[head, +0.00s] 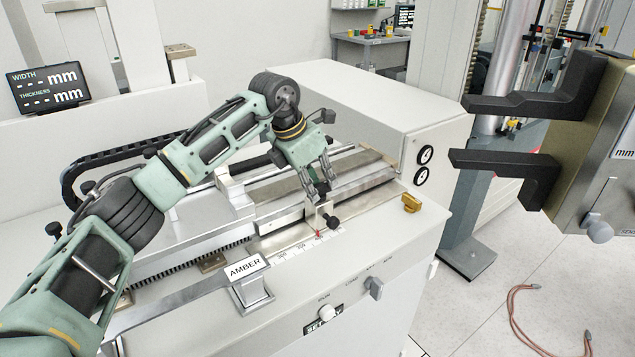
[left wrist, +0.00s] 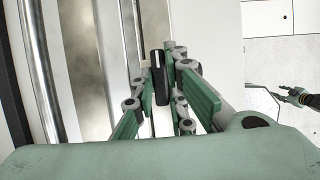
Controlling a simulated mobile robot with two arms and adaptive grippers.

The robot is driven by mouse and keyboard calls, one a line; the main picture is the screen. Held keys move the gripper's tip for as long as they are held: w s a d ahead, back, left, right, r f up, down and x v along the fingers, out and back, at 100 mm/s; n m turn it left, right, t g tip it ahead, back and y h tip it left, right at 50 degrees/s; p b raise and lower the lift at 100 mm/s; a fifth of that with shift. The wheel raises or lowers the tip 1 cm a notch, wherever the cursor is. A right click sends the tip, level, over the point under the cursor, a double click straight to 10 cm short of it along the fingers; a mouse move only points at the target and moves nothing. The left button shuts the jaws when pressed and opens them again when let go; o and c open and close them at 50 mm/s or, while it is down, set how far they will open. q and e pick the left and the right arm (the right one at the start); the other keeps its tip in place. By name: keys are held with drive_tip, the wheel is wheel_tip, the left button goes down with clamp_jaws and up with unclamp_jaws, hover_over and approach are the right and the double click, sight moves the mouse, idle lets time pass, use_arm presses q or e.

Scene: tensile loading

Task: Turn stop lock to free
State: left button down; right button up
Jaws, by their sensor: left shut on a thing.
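The stop is a small pale block (head: 316,214) on the front rail, above a printed scale. A black knob (head: 333,221) sticks out at its side, and I take it as the stop lock. My left gripper (head: 322,191) reaches down onto the stop from above. In the left wrist view a black cylindrical handle (left wrist: 161,78) stands between the fingers of my left gripper (left wrist: 162,68), which are shut on it. Whether the lock is at free cannot be read. A small green and black gripper (left wrist: 292,96), seemingly my right one, shows at the right edge.
An AMBER-labelled block (head: 250,281) stands left of the stop, and a brass piece (head: 411,203) lies to its right. A grey switch (head: 374,287) is on the front panel. A gauge with black jaws (head: 525,105) juts in at right. A cable (head: 530,320) lies on the floor.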

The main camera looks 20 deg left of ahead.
use_arm(q)
drive_tip(key=shift+n, duration=0.3)
drive_tip(key=n+y+b, duration=0.1)
drive_tip(key=n, duration=0.1)
drive_tip(key=n+t+y+b, duration=0.1)
drive_tip(key=n+b, duration=0.1)
drive_tip(key=n, duration=0.1)
drive_tip(key=shift+d, duration=0.2)
drive_tip(key=n+y+b, duration=0.1)
drive_tip(key=n, duration=0.2)
drive_tip(key=n+y+b, duration=0.1)
drive_tip(key=n, duration=0.2)
drive_tip(key=shift+d+b, duration=0.1)
drive_tip(key=shift+b, duration=0.25)
drive_tip(key=n, duration=0.1)
drive_tip(key=n+y, duration=0.1)
drive_tip(key=n, duration=0.1)
drive_tip(key=shift+d+r+g+y+b, duration=0.1)
drive_tip(key=shift+g+y+b, duration=0.2)
drive_tip(key=shift+b, duration=0.05)
drive_tip(key=shift+w+n+g+y, duration=0.1)
drive_tip(key=shift+n+g+y, duration=0.35)
drive_tip(key=shift+n, duration=1.15)
drive_tip(key=c, duration=1.8)
unclamp_jaws()
drive_tip(key=shift+o, duration=0.2)
